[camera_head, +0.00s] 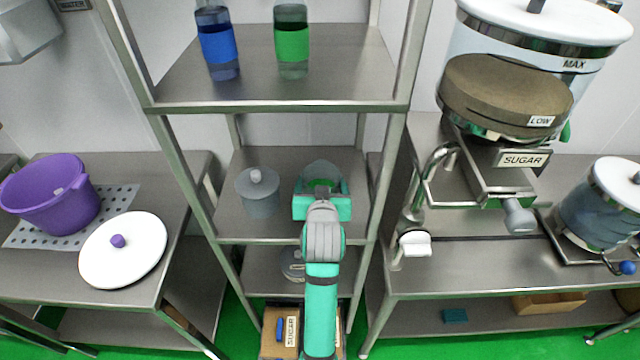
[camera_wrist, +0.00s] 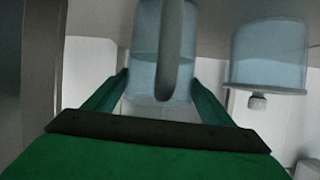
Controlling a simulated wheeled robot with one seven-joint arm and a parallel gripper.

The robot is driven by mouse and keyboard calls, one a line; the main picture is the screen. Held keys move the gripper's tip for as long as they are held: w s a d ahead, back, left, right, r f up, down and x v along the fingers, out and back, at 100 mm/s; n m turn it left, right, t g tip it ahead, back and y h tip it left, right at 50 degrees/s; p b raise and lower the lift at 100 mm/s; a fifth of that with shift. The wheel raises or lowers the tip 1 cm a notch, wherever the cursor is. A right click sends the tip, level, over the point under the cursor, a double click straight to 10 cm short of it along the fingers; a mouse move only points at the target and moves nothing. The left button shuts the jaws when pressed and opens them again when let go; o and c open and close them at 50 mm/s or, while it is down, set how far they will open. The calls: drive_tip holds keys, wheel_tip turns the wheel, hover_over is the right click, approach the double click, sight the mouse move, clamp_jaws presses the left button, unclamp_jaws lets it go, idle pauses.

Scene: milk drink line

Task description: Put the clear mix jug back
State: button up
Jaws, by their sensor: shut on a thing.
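My gripper (camera_head: 321,188) reaches into the middle shelf (camera_head: 283,228) of the metal rack. It is shut on the clear mix jug (camera_head: 322,170), which is mostly hidden behind the gripper in the head view. In the wrist view, which appears upside down, the jug (camera_wrist: 146,45) stands between the two green fingers (camera_wrist: 159,82), with its handle (camera_wrist: 171,50) facing the camera. The jug looks upright. Whether its base touches the shelf, I cannot tell.
Rack posts stand on both sides. Blue (camera_head: 217,45) and green (camera_head: 291,42) bottles stand on the shelf above. A sugar dispenser (camera_head: 507,95) is at right.

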drive_tip(key=shift+w+f, duration=0.1)
drive_tip(key=o, duration=2)
drive_tip(key=shift+d, duration=0.1)
drive_tip(key=shift+o, duration=0.2)
drive_tip(key=v, duration=1.2)
drive_tip(key=s+f, duration=1.5)
drive_tip(key=f, duration=0.1)
drive_tip(key=s+t, duration=0.1)
drive_tip(key=s, duration=2)
drive_tip(key=shift+a+f+t, duration=0.3)
drive_tip(key=shift+t, duration=0.1)
